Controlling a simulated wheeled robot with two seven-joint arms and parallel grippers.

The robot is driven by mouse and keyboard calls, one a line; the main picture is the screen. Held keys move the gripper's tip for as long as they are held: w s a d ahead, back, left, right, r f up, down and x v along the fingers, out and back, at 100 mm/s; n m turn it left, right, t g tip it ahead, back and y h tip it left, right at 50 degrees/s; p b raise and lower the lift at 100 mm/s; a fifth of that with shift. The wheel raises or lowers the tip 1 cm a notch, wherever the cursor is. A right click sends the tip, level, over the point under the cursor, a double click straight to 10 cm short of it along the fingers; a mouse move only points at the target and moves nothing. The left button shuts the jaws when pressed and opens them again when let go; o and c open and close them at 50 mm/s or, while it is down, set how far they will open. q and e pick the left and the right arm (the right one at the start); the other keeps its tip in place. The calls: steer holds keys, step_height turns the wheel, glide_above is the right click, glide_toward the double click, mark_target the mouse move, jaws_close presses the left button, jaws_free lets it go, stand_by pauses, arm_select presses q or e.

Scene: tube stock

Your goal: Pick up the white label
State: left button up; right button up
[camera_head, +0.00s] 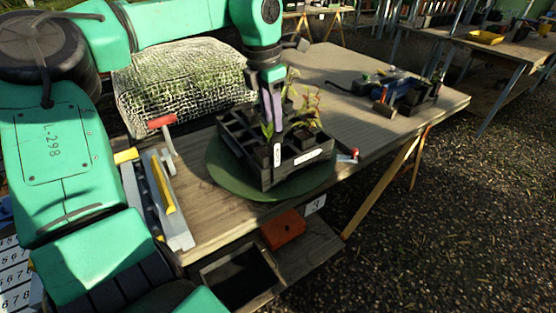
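My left gripper (272,137) points down over a black compartment tray (266,177) in the camera_head view. Its two fingers show close together, seen nearly edge-on, so whether they are open or shut is unclear. A small upright white piece (277,155), which looks like a label, shows at the fingertips; I cannot tell whether it is gripped. Another white label (308,157) is on the tray's front wall. Seedlings (307,112) stand in the tray, partly behind the gripper. The tray rests on a round green turntable (225,173). My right gripper is not in view.
A netted block of plants (180,85) stands behind left on the wooden table (340,75). A red-handled tool (163,130) and a grey tray with a yellow bar (165,195) lie left. A blue tool (395,88) and dark tray sit right. An orange block (283,229) is below.

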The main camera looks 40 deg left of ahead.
mark_target(277, 145)
arm_select(q)
steer(key=f, duration=0.6)
steer(key=w+f+p, duration=0.1)
steer(key=f, duration=0.1)
steer(key=shift+d+f, duration=0.2)
steer(key=shift+f, duration=0.2)
steer(key=shift+w+f, duration=0.1)
steer(key=shift+f, duration=0.1)
steer(key=shift+r, duration=0.1)
jaws_close()
stand_by(0.4)
